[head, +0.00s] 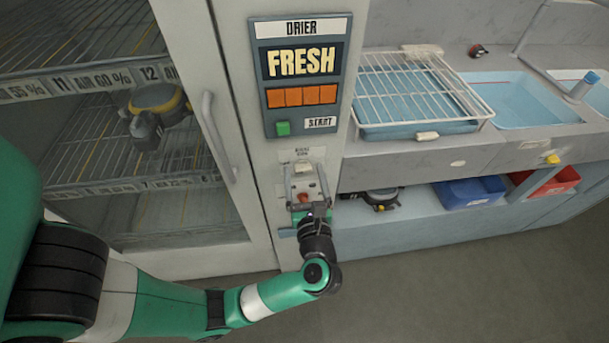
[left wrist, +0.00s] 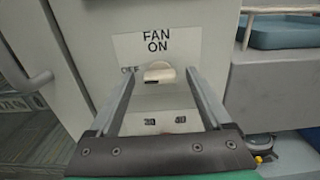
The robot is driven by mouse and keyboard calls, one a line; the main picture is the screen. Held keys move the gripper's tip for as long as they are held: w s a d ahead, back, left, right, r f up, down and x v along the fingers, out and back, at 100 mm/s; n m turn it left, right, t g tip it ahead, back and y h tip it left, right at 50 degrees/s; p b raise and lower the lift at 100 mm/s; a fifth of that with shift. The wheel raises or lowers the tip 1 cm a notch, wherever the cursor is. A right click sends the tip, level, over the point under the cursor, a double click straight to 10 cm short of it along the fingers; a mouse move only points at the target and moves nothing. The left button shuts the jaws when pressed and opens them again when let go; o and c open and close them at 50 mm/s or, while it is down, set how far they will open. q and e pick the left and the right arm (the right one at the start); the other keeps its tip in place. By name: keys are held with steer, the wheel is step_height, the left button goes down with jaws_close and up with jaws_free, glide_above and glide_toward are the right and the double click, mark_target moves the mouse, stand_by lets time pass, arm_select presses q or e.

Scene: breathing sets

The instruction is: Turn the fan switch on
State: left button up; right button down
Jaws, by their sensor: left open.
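The fan switch (left wrist: 160,75) is a small pale lever on a white plate (left wrist: 185,45) marked FAN ON, with OFF lettered at its left. In the left wrist view it lies between the two fingertips of my left gripper (left wrist: 160,88), which is open. Contact with either finger cannot be told. In the head view my left gripper (head: 304,186) is at the panel below the drier display, its fingers around the switch area. The lower part of the plate is partly hidden by the gripper there. My right gripper is not in view.
The drier panel (head: 298,85) reads FRESH and has a green START button (head: 283,128). A glass-door cabinet with a vertical handle (head: 218,137) stands left. A wire rack (head: 420,90) sits on the counter at right. Blue (head: 468,192) and red (head: 553,179) bins are below.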

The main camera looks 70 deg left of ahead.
arm_select(q)
jaws_close()
stand_by(0.3)
steer(key=m+p, duration=0.2)
steer(key=p, duration=0.1)
steer(key=shift+r+m, duration=0.25)
steer(key=shift+m, duration=0.05)
steer(key=m+p, duration=0.6)
steer(key=shift+w, duration=0.1)
steer(key=m+p, duration=0.3)
steer(key=m, duration=0.1)
steer(key=shift+f+m+p, duration=0.1)
steer(key=shift+m+p, duration=0.2)
steer(key=shift+m, duration=0.1)
steer(key=shift+f+m+p, duration=0.15)
steer(key=shift+m+p, duration=0.5)
steer(key=shift+m, duration=0.5)
steer(key=shift+f+m+p, duration=0.1)
steer(key=shift+m+p, duration=0.55)
steer(key=shift+m, duration=0.5)
